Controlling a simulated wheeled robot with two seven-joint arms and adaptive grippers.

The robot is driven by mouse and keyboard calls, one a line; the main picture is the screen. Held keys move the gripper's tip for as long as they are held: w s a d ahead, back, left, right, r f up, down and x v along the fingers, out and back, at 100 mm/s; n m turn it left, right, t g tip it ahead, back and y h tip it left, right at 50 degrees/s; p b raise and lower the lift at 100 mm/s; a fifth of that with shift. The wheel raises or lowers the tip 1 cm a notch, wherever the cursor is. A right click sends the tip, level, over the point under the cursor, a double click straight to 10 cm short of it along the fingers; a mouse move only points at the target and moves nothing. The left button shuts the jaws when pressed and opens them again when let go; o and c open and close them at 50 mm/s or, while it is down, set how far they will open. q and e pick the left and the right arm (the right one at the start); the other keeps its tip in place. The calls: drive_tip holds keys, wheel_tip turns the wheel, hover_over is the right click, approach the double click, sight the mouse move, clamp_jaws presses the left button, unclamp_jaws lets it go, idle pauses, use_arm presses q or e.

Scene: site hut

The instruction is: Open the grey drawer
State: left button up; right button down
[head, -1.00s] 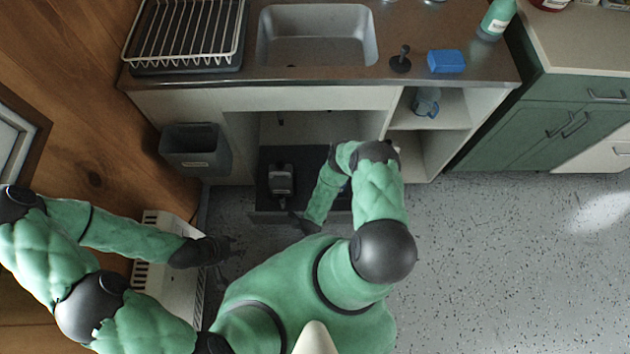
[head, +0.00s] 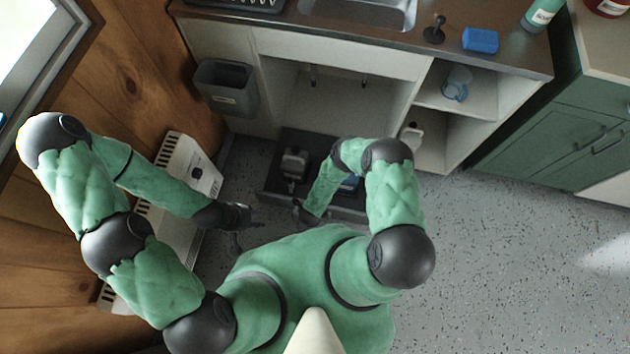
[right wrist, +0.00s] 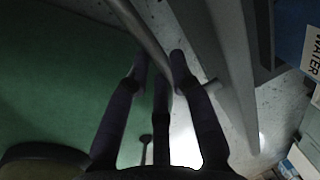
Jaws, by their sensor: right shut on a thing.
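The grey drawer (head: 268,194) under the sink stands pulled out, with a dark object (head: 295,164) and a blue thing (head: 349,183) inside. My right gripper (head: 303,212) is at the drawer's front, partly hidden by its arm. In the right wrist view my right gripper (right wrist: 159,72) is shut around a curved bar handle (right wrist: 142,32), with the grey drawer front (right wrist: 207,60) beside it. My left gripper (head: 242,226) is empty, its fingers apart, left of the drawer and clear of it.
A grey bin (head: 228,92) hangs at the cabinet's left. A white heater (head: 180,165) stands along the wooden wall near my left arm. Open shelves (head: 440,100) and a green cabinet (head: 560,135) are on the right. Speckled floor (head: 480,240) is free at the right.

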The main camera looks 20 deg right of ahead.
drive_tip(key=c, duration=1.1)
unclamp_jaws()
drive_tip(key=shift+s+a+r, duration=0.2)
drive_tip(key=shift+s+r, duration=0.15)
drive_tip(key=shift+r, duration=1.6)
drive_tip(key=shift+s+a+r, duration=0.2)
drive_tip(key=shift+s+r, duration=0.1)
drive_tip(key=shift+r, duration=1.7)
drive_tip(key=shift+s+a+r, duration=0.2)
drive_tip(key=shift+s+r, duration=0.15)
drive_tip(key=shift+r, duration=1.6)
drive_tip(key=shift+s, duration=0.1)
